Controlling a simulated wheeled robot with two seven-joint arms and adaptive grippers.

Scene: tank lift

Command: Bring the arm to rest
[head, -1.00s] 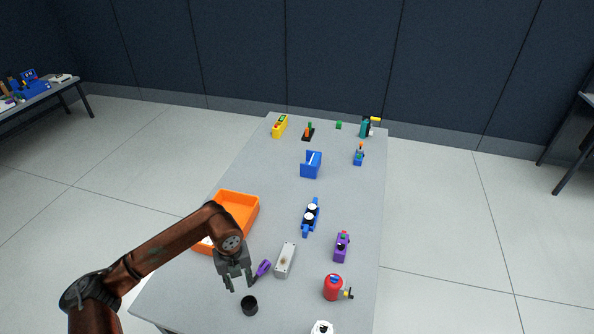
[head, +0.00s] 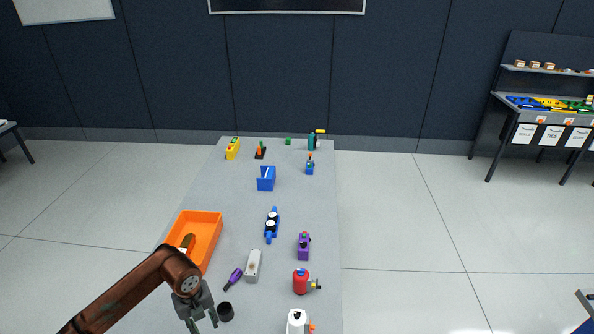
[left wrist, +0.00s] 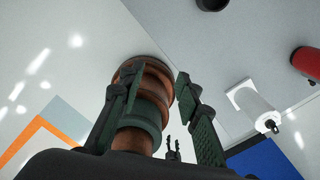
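My left gripper (head: 201,322) hangs at the lower edge of the head view, left of a black cup (head: 225,312). Its two fingers stand apart in the left wrist view (left wrist: 160,100), and I see nothing held between them. Behind the fingers is a copper-brown, banded arm-like part of my body. The cup's edge shows at the top of the left wrist view (left wrist: 212,4). I cannot make out my right gripper; a tiny dark forked shape low in the left wrist view is too small to identify.
An orange tray (head: 212,217) stands at the table's left edge. Near my gripper are a purple-handled tool (head: 232,279), a grey box (head: 253,266), a red tank (head: 301,281) and a white object (head: 297,321). Several small items stand farther back.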

